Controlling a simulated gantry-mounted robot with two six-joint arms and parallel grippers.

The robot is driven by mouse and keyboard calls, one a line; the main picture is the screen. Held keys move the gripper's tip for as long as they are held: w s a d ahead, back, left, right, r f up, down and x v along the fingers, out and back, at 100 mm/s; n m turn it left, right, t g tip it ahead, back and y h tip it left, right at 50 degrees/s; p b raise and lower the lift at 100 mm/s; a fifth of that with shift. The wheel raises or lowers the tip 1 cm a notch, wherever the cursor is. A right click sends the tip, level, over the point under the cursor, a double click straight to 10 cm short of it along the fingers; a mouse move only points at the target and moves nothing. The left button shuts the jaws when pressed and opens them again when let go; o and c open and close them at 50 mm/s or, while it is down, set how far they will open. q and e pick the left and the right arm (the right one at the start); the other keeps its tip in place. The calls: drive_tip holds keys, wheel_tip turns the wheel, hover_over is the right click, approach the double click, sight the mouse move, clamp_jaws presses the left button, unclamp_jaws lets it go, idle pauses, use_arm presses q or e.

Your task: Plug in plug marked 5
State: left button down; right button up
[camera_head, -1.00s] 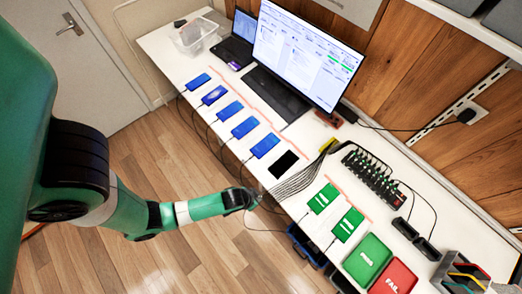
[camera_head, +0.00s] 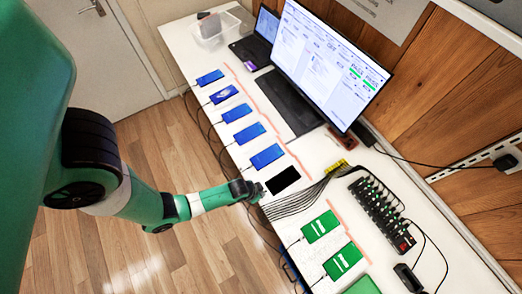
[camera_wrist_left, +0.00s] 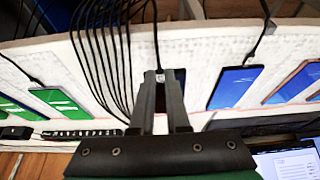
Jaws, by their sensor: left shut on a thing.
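My left gripper (camera_head: 257,190) is at the front edge of the white table, just short of the near end of a black phone (camera_head: 283,180). In the left wrist view its fingers (camera_wrist_left: 161,80) are shut on a small plug (camera_wrist_left: 160,76) with a black cable (camera_wrist_left: 156,35) running away from it. No number can be read on the plug. The phone lies flat with a dark screen; in the wrist view the fingers hide most of it. I cannot tell whether the plug touches the phone. My right gripper is not in view.
Several blue-screen phones (camera_head: 267,156) lie in a row beyond the black one. A charging hub (camera_head: 382,215) and a monitor (camera_head: 330,65) stand along the back.

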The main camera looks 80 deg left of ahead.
use_arm(q)
drive_tip(key=shift+s+a+f, duration=0.15)
drive_tip(key=shift+s+f, duration=0.1)
drive_tip(key=shift+s, duration=0.05)
drive_tip(key=shift+w+f+b, duration=0.15)
drive_tip(key=shift+f+b, duration=1.25)
drive_tip(key=shift+b, duration=0.05)
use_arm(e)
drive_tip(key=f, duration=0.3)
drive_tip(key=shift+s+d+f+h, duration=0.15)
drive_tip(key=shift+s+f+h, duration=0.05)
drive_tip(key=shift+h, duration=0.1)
use_arm(q)
drive_tip(key=shift+w+a, duration=0.25)
drive_tip(key=shift+w, duration=0.3)
idle(1.4)
drive_tip(key=c, duration=0.8)
unclamp_jaws()
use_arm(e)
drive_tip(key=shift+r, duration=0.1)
use_arm(q)
drive_tip(key=p+v, duration=0.2)
drive_tip(key=w+p+v, duration=0.1)
drive_tip(key=p+v, duration=0.2)
drive_tip(key=shift+a+r+p, duration=0.2)
drive_tip(key=shift+p, duration=0.1)
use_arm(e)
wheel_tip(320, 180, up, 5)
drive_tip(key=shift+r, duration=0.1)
